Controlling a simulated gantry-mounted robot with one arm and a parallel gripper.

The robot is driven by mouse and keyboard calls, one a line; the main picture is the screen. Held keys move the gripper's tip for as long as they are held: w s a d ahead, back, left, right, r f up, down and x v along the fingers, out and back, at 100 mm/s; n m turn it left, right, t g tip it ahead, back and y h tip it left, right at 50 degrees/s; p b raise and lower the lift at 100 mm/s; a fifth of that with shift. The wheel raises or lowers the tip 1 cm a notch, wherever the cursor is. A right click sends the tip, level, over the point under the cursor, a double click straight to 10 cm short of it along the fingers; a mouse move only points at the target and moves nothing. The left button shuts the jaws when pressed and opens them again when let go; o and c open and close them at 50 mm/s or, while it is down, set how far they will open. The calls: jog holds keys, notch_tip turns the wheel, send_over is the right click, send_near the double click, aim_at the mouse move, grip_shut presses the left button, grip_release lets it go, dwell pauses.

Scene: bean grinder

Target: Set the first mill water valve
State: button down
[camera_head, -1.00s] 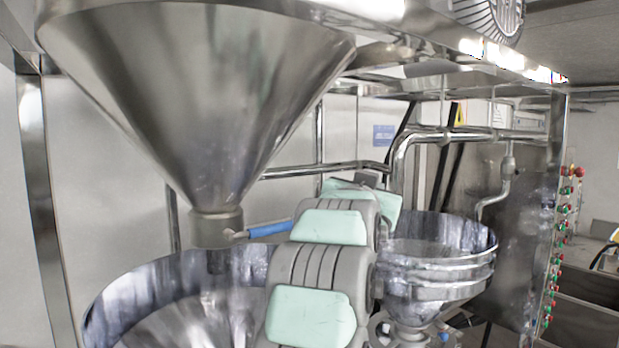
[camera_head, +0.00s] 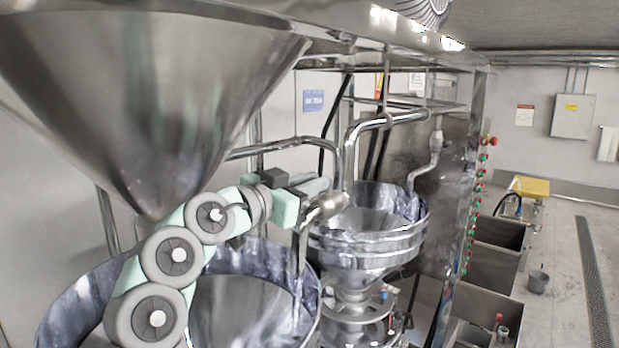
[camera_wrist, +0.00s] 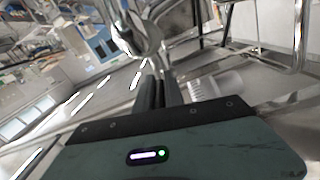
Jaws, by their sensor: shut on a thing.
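The first mill water valve (camera_head: 327,207) sits on the chrome pipe above the front mill bowl (camera_head: 60,310), where a spout drops into the bowl. My gripper (camera_head: 318,187) is beside the valve at the end of my arm, which reaches up from the lower left. In the wrist view, the two dark fingers of my gripper (camera_wrist: 158,78) are close together and shut at a shiny chrome valve part (camera_wrist: 135,40). The held part looks like the valve's handle, but it is mostly hidden between the fingers.
A large steel funnel (camera_head: 150,80) hangs over the front bowl, close above my arm. A second mill bowl (camera_head: 365,240) stands behind to the right. Chrome pipes (camera_head: 365,125) run along the back.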

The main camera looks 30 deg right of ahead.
jog(key=shift+w+f, duration=0.1)
jog(key=shift+f, duration=0.1)
jog(key=c, duration=1.4)
grip_release()
jog(key=shift+d+r, duration=0.1)
jog(key=shift+c, duration=0.2)
jog(key=p+v, duration=0.1)
jog(key=v, duration=0.6)
jog(key=shift+a, duration=0.3)
jog(key=shift+r, duration=0.1)
